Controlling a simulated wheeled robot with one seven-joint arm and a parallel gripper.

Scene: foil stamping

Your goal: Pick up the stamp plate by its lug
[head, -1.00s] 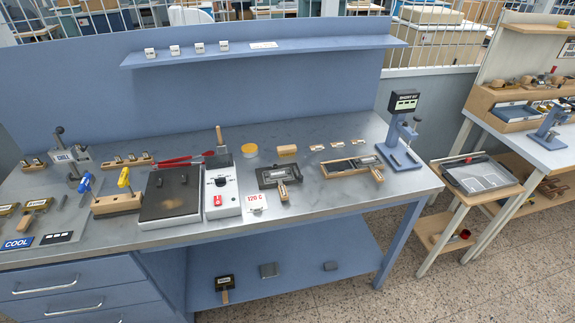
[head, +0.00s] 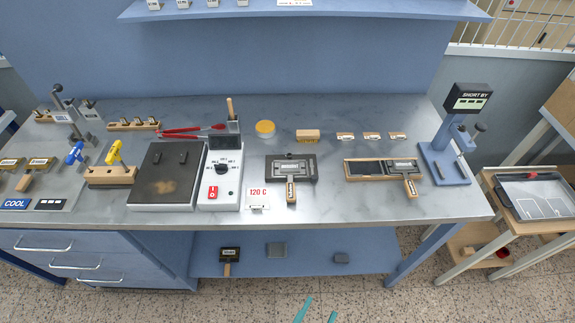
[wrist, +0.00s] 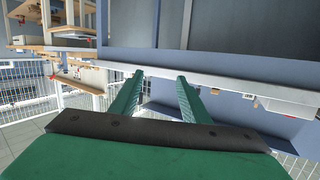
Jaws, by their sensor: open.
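A dark flat holder with a grey plate in it and a wooden handle (head: 291,168) lies on the bench, right of the heater box. A second, longer wooden-framed holder (head: 383,168) with a handle lies further right. I cannot tell which bears the stamp plate, and no lug is clear at this size. My gripper (head: 317,313) shows only as two teal fingertips at the bottom edge of the head view, in front of the bench and apart from everything on it. In the wrist view my gripper (wrist: 160,80) is open with nothing between its fingers.
A dark hot plate (head: 165,185) and white control box (head: 220,180) stand left of centre. A blue stand with a display (head: 468,103) is at the right end. Several small items lie along the back. The lower shelf (head: 310,258) runs under the bench front edge.

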